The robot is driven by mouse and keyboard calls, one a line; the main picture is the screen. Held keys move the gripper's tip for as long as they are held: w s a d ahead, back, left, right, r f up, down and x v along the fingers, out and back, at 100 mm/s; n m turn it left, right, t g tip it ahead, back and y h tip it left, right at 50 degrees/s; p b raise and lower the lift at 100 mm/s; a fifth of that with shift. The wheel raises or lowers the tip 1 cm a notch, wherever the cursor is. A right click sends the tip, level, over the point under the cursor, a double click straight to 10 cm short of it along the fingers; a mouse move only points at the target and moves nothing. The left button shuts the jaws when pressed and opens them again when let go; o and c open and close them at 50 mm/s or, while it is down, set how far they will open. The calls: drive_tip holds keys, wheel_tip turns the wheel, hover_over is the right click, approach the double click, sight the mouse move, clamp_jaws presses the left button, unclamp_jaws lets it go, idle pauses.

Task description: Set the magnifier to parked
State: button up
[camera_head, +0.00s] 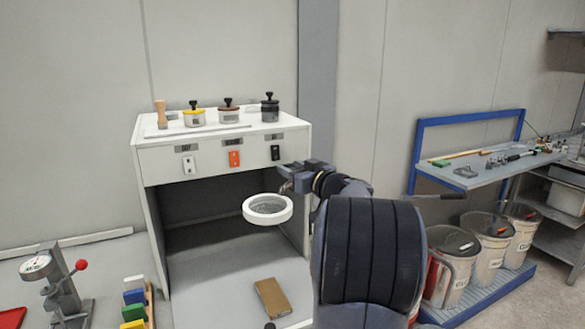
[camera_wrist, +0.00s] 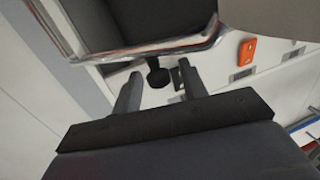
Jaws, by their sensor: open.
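The magnifier (camera_head: 284,216) is a white ring with a grey lens, in front of the white cabinet's open bay in the head view. My gripper (camera_head: 288,180) is just above and right of the ring, in front of the cabinet face. In the wrist view, my gripper (camera_wrist: 159,72) has its two fingers apart. A dark knob (camera_wrist: 157,75) shows between the fingertips; I cannot tell whether they touch it. A bent metal bar (camera_wrist: 150,48) crosses above them. The magnifier's mount is hidden behind my arm in the head view.
The white cabinet (camera_head: 145,160) carries lidded pots and white, orange (camera_head: 234,158) and black switches. A brown block (camera_head: 271,298) lies on the bay floor. A gauge stand (camera_head: 38,268) is left; a blue-framed bench (camera_head: 470,178) and buckets (camera_head: 490,240) are right.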

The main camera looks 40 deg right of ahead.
drive_tip(key=shift+w, duration=0.15)
drive_tip(key=shift+c, duration=0.3)
clamp_jaws()
